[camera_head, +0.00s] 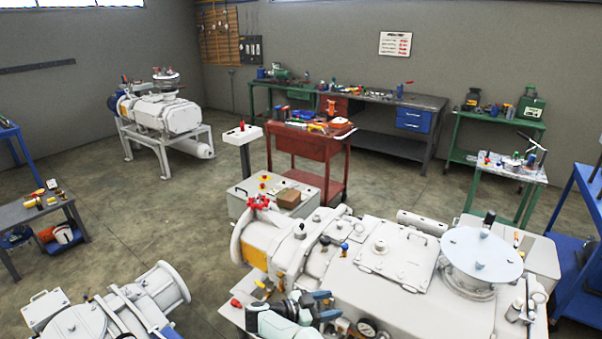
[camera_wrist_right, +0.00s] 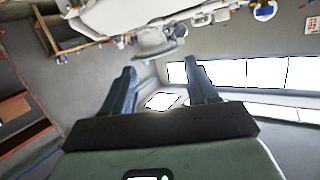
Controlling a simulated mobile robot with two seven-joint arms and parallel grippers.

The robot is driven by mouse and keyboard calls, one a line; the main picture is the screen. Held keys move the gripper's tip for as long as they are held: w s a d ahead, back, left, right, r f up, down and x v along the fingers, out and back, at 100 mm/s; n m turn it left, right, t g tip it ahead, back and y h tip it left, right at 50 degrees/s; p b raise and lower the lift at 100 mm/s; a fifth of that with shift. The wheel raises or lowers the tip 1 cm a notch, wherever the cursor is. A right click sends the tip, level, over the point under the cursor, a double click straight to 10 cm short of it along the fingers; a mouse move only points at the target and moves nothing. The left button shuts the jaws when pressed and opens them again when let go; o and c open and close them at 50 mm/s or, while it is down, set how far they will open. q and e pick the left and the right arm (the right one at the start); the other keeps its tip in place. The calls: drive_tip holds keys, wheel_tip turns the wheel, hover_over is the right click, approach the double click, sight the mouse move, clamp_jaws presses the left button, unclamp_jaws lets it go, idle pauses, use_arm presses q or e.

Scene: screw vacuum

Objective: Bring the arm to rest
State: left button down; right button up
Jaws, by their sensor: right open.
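My right gripper (camera_head: 326,306) shows at the lower middle of the head view, with its arm coming in from the bottom edge. Its two blue fingers stand apart, above the near side of the large white vacuum machine (camera_head: 372,288). In the right wrist view the open fingers (camera_wrist_right: 160,82) show with a clear gap and nothing held between them. Pale machine parts (camera_wrist_right: 120,15) show beyond them at the top of that view. I cannot tell whether the gripper touches the machine. My left gripper is not in view.
A pressure gauge (camera_head: 367,327) sits close to my right gripper. A red cart (camera_head: 308,146) stands behind. Open floor (camera_head: 130,215) lies to the left.

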drive_tip(key=w+d+f+n+t+y, duration=0.45)
drive_tip(key=d+f, duration=0.25)
drive_tip(key=f, duration=0.2)
drive_tip(key=s+d+f+n+g+y, duration=0.15)
drive_tip(key=s+f+n+y, duration=0.4)
drive_tip(key=s+f, duration=0.65)
drive_tip(key=s+a+f+g+y, duration=0.1)
drive_tip(key=s+g+y, duration=0.3)
drive_tip(key=s, duration=1.1)
drive_tip(key=s+a+f+g+y, duration=0.2)
drive_tip(key=s+f+g+y, duration=0.1)
drive_tip(key=s, duration=1.2)
drive_tip(key=shift+s+a+f+n+g+y, duration=0.35)
drive_tip(key=shift+f+g, duration=0.35)
drive_tip(key=shift+g, duration=0.3)
